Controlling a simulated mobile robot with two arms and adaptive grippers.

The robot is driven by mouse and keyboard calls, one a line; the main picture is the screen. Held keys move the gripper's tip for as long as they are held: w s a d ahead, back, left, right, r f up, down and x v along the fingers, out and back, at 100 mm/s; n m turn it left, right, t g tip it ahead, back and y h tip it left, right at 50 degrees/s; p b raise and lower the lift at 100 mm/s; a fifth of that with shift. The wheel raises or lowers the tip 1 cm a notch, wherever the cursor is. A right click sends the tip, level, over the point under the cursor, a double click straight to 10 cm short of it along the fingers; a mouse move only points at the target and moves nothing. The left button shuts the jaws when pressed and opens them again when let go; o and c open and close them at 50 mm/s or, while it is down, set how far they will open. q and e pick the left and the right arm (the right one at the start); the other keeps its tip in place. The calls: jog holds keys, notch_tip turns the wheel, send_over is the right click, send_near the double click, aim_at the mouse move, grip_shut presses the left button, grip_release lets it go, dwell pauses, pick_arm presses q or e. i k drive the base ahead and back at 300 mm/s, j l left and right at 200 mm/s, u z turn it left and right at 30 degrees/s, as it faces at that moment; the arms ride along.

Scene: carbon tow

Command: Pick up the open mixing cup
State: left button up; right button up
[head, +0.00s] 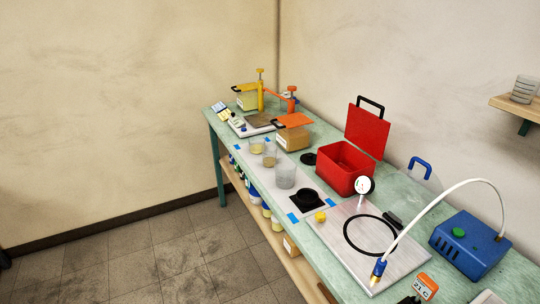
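Three clear cups stand upright in a row on a pale mat (310,185) on the green workbench (335,147). The nearest and largest cup (285,176) looks empty or nearly so, and I see no lid on it. The two smaller cups, one in the middle (270,157) and one farther back (257,146), have tan contents low inside. Neither gripper shows in the head view.
An open red box (345,169), a metal plate with a black ring (362,246) and a blue pump (470,243) stand toward the right. Yellow and orange dispensers stand at the far end.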

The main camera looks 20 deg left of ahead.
aim_at(269, 156)
jog(key=i+j, duration=0.15)
jog(key=j, duration=0.2)
jog(key=i+j+z, duration=0.15)
jog(key=j, duration=0.2)
jog(key=i+j, duration=0.2)
jog(key=j, duration=0.15)
jog(key=i+j+z, duration=0.15)
jog(key=j, duration=0.2)
jog(key=i+j, duration=0.15)
jog(key=j, duration=0.2)
jog(key=i+j+z, duration=0.1)
jog(key=j, duration=0.3)
